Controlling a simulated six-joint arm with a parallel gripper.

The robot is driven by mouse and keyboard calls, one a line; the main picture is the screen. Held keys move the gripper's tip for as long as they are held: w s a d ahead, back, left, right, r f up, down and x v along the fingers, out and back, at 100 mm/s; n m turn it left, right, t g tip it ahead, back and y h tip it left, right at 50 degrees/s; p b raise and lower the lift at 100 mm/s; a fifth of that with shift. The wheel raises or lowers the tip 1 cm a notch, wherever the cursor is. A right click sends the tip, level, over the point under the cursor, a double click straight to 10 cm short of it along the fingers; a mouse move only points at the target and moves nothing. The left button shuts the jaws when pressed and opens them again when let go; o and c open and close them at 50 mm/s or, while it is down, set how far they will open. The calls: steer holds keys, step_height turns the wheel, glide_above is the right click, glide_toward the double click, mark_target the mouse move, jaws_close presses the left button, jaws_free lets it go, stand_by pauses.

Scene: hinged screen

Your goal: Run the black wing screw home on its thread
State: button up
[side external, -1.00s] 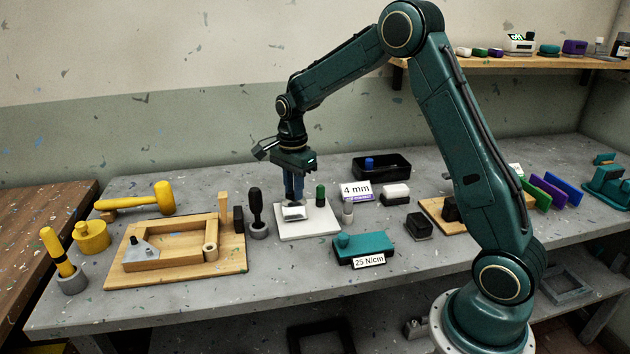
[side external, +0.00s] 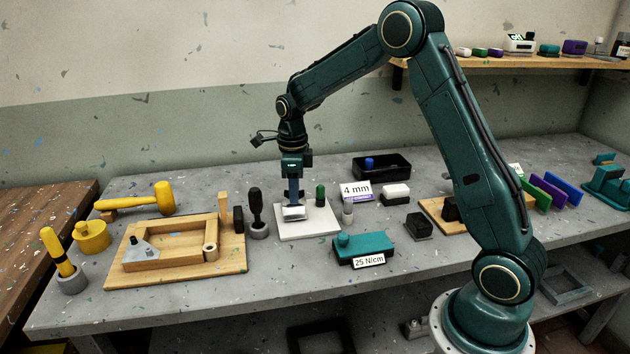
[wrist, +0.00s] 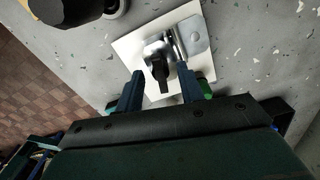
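The black wing screw (wrist: 159,72) shows in the wrist view at the small metal hinged screen (wrist: 192,38), which sits on a white square plate (wrist: 131,45). In the side view the metal piece (side external: 293,213) is a pale block on the plate (side external: 322,227), and the wing screw cannot be made out there. My gripper (wrist: 160,75) points down over the plate, its two blue fingers apart on either side of the wing screw. A gap seems to show on each side. In the side view my gripper (side external: 294,201) is low over the metal piece. The thread is hidden.
A green-capped cylinder (side external: 320,195) stands by the plate's back right. A black screwdriver in a grey holder (side external: 259,231) is close on the left. A wooden frame (side external: 143,265) lies left.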

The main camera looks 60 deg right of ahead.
steer(key=shift+r, duration=1.8)
steer(key=shift+c, duration=0.2)
